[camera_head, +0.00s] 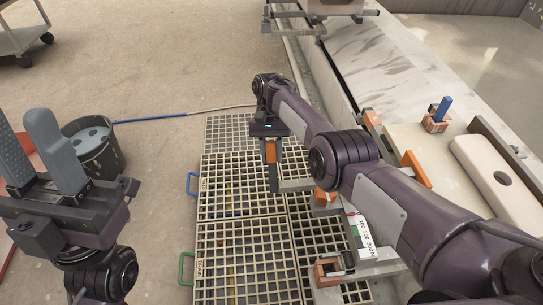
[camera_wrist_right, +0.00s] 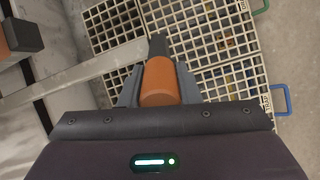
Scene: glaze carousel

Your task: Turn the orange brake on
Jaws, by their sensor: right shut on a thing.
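The orange brake (camera_head: 271,151) shows as a rounded orange grip with a dark end piece, over the grating. In the right wrist view the orange brake (camera_wrist_right: 160,84) lies between my fingers. My right gripper (camera_head: 269,140) is shut on it, and in the wrist view the right gripper (camera_wrist_right: 158,92) has a finger on each side of it. The brake's mounting is partly hidden by my arm. My left gripper (camera_head: 35,150) is at the left, fingers apart and empty, away from the brake.
Cream grating panels (camera_head: 240,235) cover the floor below, with a blue handle (camera_head: 191,184) and a green handle (camera_head: 185,268) at their edge. A dark bucket (camera_head: 96,145) stands behind my left gripper. A blue-topped lever (camera_head: 442,108) stands on the bench at right.

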